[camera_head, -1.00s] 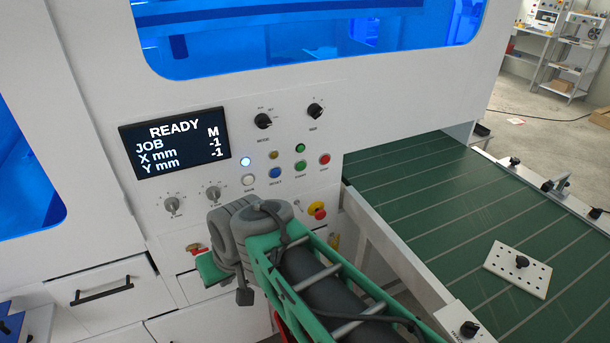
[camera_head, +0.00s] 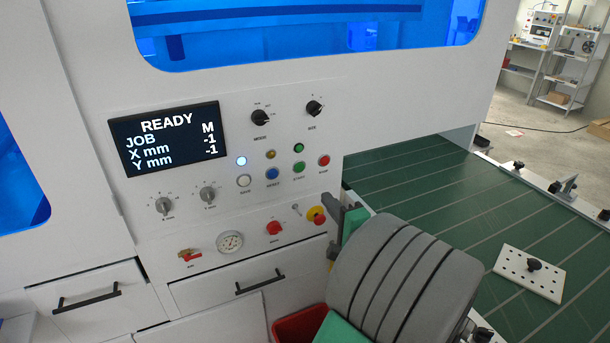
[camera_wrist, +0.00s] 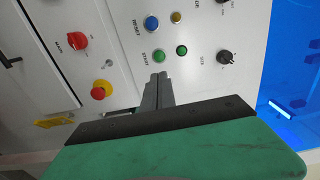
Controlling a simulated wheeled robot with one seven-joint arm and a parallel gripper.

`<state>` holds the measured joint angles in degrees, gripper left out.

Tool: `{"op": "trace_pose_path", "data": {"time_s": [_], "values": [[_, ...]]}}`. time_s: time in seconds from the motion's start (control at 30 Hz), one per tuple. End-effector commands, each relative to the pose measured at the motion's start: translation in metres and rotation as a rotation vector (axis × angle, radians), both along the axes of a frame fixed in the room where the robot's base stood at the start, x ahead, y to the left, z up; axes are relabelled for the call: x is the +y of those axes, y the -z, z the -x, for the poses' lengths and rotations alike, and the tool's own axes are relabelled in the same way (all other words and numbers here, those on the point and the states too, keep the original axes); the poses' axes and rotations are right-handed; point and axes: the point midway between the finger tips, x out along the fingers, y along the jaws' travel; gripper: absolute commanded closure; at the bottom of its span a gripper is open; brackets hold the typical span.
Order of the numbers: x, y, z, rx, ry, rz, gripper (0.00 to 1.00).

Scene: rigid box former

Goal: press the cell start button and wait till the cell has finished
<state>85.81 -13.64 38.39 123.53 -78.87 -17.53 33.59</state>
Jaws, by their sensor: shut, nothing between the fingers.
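The green START button (camera_head: 299,167) sits in the button row of the white cell panel, between the blue RESET button (camera_head: 272,174) and the red STOP button (camera_head: 324,160). My gripper (camera_head: 334,202) is below and right of the row, partly hidden by my wrist. In the wrist view my gripper (camera_wrist: 158,77) is shut and empty, its tips pointing at the panel just below the START button (camera_wrist: 158,56) in the picture. Contact with the button is not visible. STOP is hidden there.
A red-and-yellow emergency stop (camera_head: 317,215) is close to my gripper. A red rotary switch (camera_head: 274,228) and a gauge (camera_head: 230,242) are lower left. The green conveyor (camera_head: 420,180) runs to the right, with a perforated plate (camera_head: 530,274) on it. A red bin (camera_head: 299,325) is below.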

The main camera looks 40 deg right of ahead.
Motion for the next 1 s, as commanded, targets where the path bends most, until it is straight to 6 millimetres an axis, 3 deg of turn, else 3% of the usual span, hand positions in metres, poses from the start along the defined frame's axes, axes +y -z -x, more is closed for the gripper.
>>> {"op": "trace_pose_path", "data": {"time_s": [0.17,0.7,1.0], "values": [[-0.003,-0.001,-0.016,0.001,-0.005,0.0,1.0],[-0.033,-0.002,-0.121,0.003,-0.005,0.001,1.0],[-0.039,0.0,-0.135,0.003,-0.001,0.002,1.0]]}}
